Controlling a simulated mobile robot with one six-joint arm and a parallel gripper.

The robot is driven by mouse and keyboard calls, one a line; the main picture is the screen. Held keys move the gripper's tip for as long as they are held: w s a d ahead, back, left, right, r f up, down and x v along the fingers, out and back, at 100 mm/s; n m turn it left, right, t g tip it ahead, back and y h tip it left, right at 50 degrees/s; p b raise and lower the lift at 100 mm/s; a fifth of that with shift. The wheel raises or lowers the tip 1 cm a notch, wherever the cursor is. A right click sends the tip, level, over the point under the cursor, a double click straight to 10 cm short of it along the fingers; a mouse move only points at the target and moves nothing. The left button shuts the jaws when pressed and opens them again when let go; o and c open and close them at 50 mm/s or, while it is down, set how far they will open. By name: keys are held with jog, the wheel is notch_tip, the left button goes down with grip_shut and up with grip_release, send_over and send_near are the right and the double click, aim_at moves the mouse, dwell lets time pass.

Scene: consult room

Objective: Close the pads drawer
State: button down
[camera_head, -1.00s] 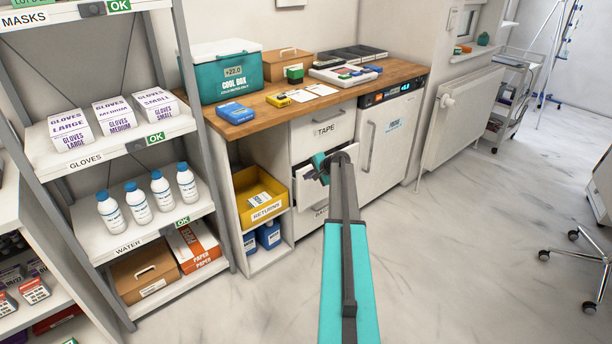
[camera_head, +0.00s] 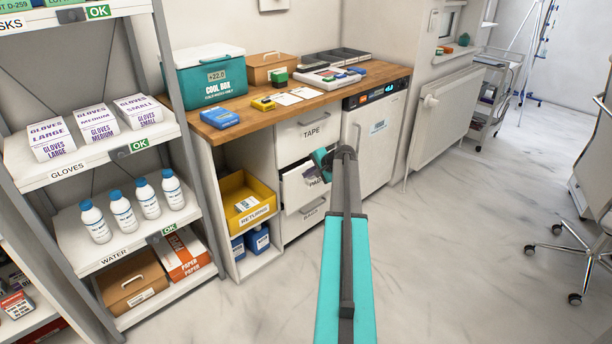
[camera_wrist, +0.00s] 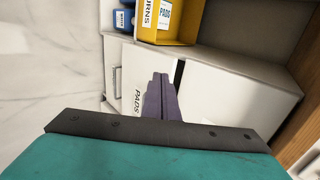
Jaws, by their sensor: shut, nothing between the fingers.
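The pads drawer (camera_head: 291,191) is the middle white drawer of the cabinet under the wooden counter, below the one marked TAPE. It looks slightly pulled out, with a dark gap along its top edge. Its PADS label also shows in the wrist view (camera_wrist: 137,100). My gripper (camera_head: 322,166) is at the drawer front, and my arm hides the drawer's right part. In the wrist view the dark fingers (camera_wrist: 160,82) are together and empty, right beside the label. I cannot tell whether they touch the front.
The TAPE drawer (camera_head: 305,133) above and another drawer (camera_head: 303,218) below look shut. A yellow returns bin (camera_head: 246,203) stands in the open bay to the left. A small white fridge (camera_head: 370,150) stands to the right. The floor in front is clear.

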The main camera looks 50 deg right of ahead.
jog(key=a+f+n+g+y, duration=0.1)
jog(key=a+f+n, duration=0.1)
jog(key=a+f, duration=0.65)
jog(key=a+f+n+g+y, duration=0.15)
jog(key=a+f, duration=0.35)
jog(key=a, duration=0.6)
jog(key=a+f+n+g+y, duration=0.1)
jog(key=a+f+n+g, duration=0.1)
jog(key=a+f, duration=0.6)
jog(key=s+a+f+n+g, duration=0.1)
jog(key=s+a+f+n, duration=0.2)
jog(key=a, duration=0.4)
jog(key=s+a+f+g, duration=0.2)
jog(key=s+a+f, duration=0.15)
jog(key=a, duration=0.35)
jog(key=s+a+f+n+g, duration=0.1)
jog(key=s+a+f+n, duration=0.15)
jog(key=s+a, duration=0.35)
jog(key=s+a+f+n+g+h, duration=0.1)
jog(key=s+a+f+n+g, duration=0.1)
jog(key=s+a, duration=0.3)
jog(key=s+a+f+n+g+h, duration=0.1)
jog(key=s+a, duration=0.4)
jog(key=s, duration=0.6)
jog(key=s+a+f+n+g+h, duration=0.1)
jog(key=s+a+f+n+g, duration=0.2)
jog(key=s, duration=0.6)
jog(key=a+n, duration=0.2)
jog(key=shift+a+f, duration=0.25)
jog(key=shift+a, duration=0.1)
